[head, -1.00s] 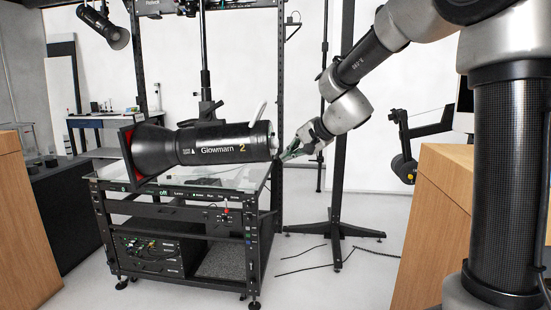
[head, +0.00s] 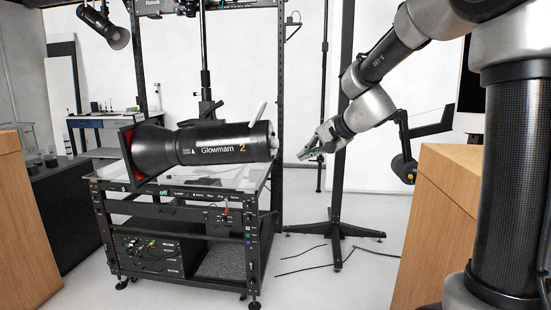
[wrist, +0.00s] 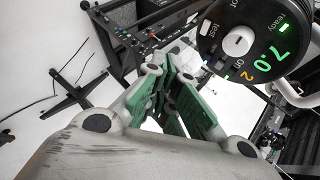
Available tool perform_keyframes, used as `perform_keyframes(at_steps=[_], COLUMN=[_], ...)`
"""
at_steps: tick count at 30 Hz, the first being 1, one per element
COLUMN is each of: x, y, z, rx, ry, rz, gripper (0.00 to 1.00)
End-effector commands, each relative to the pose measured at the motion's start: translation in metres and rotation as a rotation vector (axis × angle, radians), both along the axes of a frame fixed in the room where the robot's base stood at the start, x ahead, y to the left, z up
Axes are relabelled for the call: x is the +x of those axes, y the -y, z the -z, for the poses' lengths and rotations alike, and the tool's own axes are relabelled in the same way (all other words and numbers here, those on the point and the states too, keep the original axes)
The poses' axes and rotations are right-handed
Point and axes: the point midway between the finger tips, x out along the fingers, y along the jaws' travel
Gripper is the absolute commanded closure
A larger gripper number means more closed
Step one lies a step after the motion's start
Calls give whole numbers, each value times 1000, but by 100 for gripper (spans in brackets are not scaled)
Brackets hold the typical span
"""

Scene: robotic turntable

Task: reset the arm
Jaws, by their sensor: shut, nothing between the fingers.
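My gripper (head: 308,150) hangs in the air to the right of the black studio light, apart from it. Its green-padded fingers also show in the wrist view (wrist: 182,92), shut with nothing held. The studio light (head: 215,146), marked "Glowmarn 2", lies level above the rack, held by a mount. In the wrist view its round back panel (wrist: 262,66) shows a green "7.0", an orange "2", a lit "ready" label and a pale knob (wrist: 238,41). My arm reaches in from the upper right.
A black wheeled rack (head: 180,205) with a glass top stands under the light. A black stand (head: 335,232) with spread feet and floor cables is behind my gripper. Wooden cabinets stand at the right (head: 440,220) and left (head: 22,215). Floor between rack and right cabinet is mostly clear.

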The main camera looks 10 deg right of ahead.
Motion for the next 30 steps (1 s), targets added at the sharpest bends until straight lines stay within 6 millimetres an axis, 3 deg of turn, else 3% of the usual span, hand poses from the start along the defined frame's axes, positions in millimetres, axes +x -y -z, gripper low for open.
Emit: perform_keyframes(at_steps=[16, 20, 23, 26, 30], x=[0, -13, -42, -98, -193], y=[0, 0, 8, 25, 61], z=[0, 11, 39, 56, 63], rx=[0, -38, -118, -249, -474], ry=[0, -34, -109, -180, -258], rz=[-1, -56, -139, -259, -428], gripper=[100, 100, 100, 100, 100])
